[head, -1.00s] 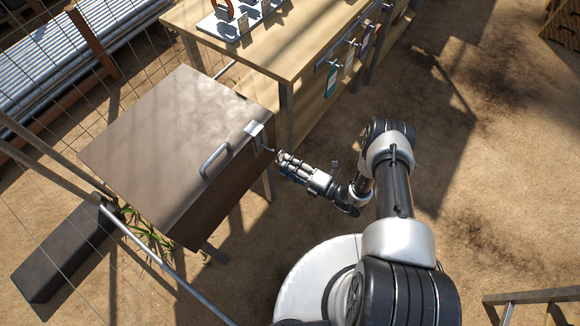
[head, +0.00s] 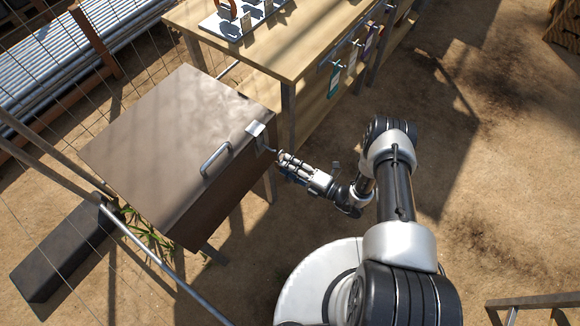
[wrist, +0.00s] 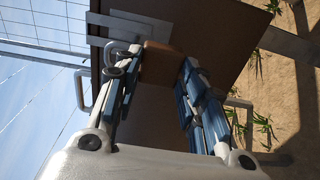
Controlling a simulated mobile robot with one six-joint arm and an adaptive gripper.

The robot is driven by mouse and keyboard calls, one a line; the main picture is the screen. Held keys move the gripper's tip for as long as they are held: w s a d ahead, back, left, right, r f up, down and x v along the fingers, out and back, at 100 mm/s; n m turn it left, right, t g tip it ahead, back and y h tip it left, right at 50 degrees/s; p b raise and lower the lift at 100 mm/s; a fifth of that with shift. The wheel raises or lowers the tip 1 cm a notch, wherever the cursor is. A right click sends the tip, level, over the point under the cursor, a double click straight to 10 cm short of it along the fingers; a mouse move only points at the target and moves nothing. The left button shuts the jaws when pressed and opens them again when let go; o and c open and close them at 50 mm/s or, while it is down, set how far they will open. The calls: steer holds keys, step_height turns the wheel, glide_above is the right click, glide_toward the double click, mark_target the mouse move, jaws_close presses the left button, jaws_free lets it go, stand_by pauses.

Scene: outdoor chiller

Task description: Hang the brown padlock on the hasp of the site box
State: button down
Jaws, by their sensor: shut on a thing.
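The brown padlock (wrist: 162,62) is between the fingers of my gripper (wrist: 155,75) in the wrist view, and the gripper is shut on its body. Its grey shackle (wrist: 117,52) points left in that view, close to the metal hasp (wrist: 140,22). I cannot tell whether the shackle passes through the hasp. In the head view my gripper (head: 281,158) is at the front of the brown site box (head: 165,140), just below and right of the hasp (head: 256,130). The padlock is too small and covered to make out there.
A bent grey handle (head: 216,160) sticks out of the box beside the hasp. A wooden bench (head: 290,55) stands behind, with a white board (head: 225,28) on top and coloured tags (head: 334,82) hanging at its edge. Open sandy ground lies to the right.

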mark_target(279, 160)
steer(key=shift+w+a, duration=0.1)
steer(key=shift+b+x, duration=0.75)
steer(key=shift+x, duration=1.4)
steer(key=shift+f, duration=0.6)
steer(key=c, duration=0.9)
jaws_free()
steer(key=shift+c, duration=0.2)
steer(key=o, duration=0.5)
steer(key=shift+f, duration=0.15)
